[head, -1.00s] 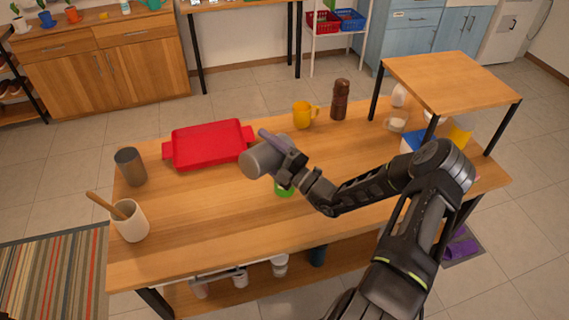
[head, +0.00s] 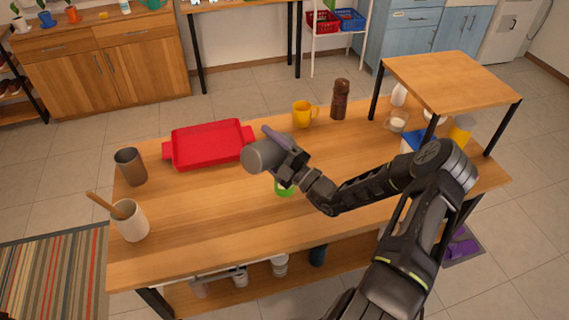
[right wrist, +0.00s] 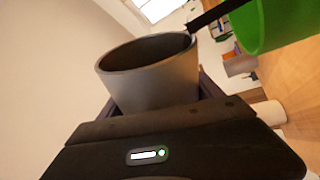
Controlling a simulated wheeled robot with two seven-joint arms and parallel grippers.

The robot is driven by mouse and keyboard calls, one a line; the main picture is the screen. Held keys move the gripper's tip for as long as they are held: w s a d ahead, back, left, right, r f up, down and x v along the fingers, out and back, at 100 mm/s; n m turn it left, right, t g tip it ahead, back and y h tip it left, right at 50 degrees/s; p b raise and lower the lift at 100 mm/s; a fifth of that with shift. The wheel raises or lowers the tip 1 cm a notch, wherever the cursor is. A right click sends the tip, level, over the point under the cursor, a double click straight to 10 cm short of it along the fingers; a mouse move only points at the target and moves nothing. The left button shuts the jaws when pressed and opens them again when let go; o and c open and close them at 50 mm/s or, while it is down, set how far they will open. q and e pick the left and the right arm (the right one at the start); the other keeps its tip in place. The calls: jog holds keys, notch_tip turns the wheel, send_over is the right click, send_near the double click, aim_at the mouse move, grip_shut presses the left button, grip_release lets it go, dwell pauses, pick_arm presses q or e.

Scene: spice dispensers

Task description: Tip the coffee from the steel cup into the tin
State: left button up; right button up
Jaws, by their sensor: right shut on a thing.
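My right gripper (head: 285,152) is shut on a grey steel cup (head: 257,158) and holds it tilted above the table's middle. In the head view the cup's rounded end faces left and toward me. In the right wrist view the held cup (right wrist: 150,80) shows its rim, with a dark inside. A bright green container (head: 285,189) stands on the table just below the gripper, partly hidden by it. It also shows in the right wrist view (right wrist: 280,22), close to the cup's rim. A dark strip runs between them; I cannot tell whether it is coffee. My left gripper is out of view.
A dark grey metal cylinder (head: 130,168) and a white crock (head: 130,223) with a wooden utensil stand at the left. A red tray (head: 205,160), a yellow mug (head: 302,115) and a brown mill (head: 340,98) are behind. A raised shelf (head: 450,80) stands at the right.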

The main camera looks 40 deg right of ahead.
jog(key=shift+w+d+r+m+h, duration=0.15)
jog(key=shift+d+m+h, duration=0.15)
jog(key=shift+m, duration=0.35)
jog(key=shift+d+r+m+h, duration=0.15)
jog(key=shift+d+m, duration=0.15)
jog(key=shift+m, duration=0.4)
jog(key=shift+w+d+r+m+h, duration=0.15)
jog(key=shift+d+m+h, duration=0.15)
jog(key=shift+m, duration=0.35)
dwell(0.4)
jog(key=a+n, duration=0.1)
jog(key=n, duration=0.1)
jog(key=f+n+y, duration=0.1)
jog(key=n, duration=0.1)
jog(key=a+n+y, duration=0.1)
jog(key=shift+s+a+f+n, duration=0.25)
jog(key=shift+s+a+n, duration=0.05)
jog(key=shift+s+n, duration=0.1)
